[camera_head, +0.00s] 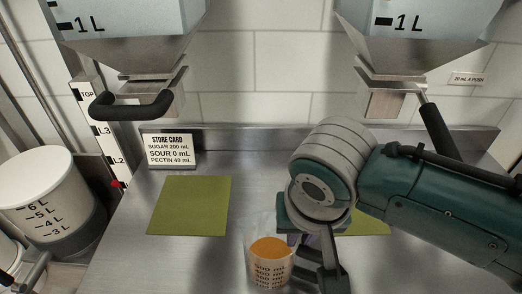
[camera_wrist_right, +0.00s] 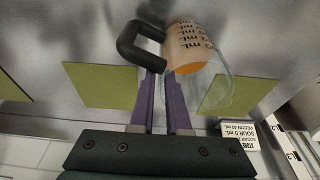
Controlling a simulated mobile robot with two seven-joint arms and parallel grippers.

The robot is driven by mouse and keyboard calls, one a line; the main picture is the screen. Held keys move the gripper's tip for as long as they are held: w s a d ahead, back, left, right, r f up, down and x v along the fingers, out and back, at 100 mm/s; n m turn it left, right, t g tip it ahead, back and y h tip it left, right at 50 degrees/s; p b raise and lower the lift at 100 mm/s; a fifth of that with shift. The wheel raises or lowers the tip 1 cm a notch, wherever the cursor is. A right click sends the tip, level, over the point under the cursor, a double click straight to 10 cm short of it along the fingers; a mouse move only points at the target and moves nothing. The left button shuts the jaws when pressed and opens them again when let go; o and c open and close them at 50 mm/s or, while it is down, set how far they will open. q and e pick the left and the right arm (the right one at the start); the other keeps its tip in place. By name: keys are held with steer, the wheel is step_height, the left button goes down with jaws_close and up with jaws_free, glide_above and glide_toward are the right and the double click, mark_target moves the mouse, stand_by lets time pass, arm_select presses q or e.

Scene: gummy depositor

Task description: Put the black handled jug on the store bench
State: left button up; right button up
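The jug is clear with orange contents (camera_head: 271,254) and printed mL marks, low in the middle of the head view. It also shows in the right wrist view (camera_wrist_right: 190,48), with its black handle (camera_wrist_right: 126,42) on the left side. My right gripper (camera_wrist_right: 160,76) has its purple fingers right at the handle, with a narrow gap between them. Whether they press on the handle is hidden. In the head view my right gripper (camera_head: 312,240) is beside the jug, partly covered by my wrist. The steel bench (camera_head: 130,255) carries the store card (camera_head: 170,150). My left gripper is out of view.
Two olive mats (camera_head: 190,205) lie on the bench, the right one (camera_head: 372,222) mostly behind my arm. Two hoppers (camera_head: 130,20) hang above, with black-gripped levers. A large white bucket (camera_head: 40,190) stands left of the bench. The bench's left front area is clear.

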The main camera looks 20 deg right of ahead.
steer(key=shift+o, duration=1.4)
steer(key=shift+r, duration=0.35)
steer(key=d+p+v, duration=0.1)
steer(key=p+v, duration=0.2)
steer(key=v, duration=0.9)
steer(key=s+d+n, duration=0.2)
steer(key=s, duration=0.4)
steer(key=s+d+n+t+y, duration=0.1)
steer(key=s+d+n, duration=0.2)
steer(key=s, duration=0.4)
steer(key=shift+s, duration=0.3)
steer(key=shift+a, duration=0.1)
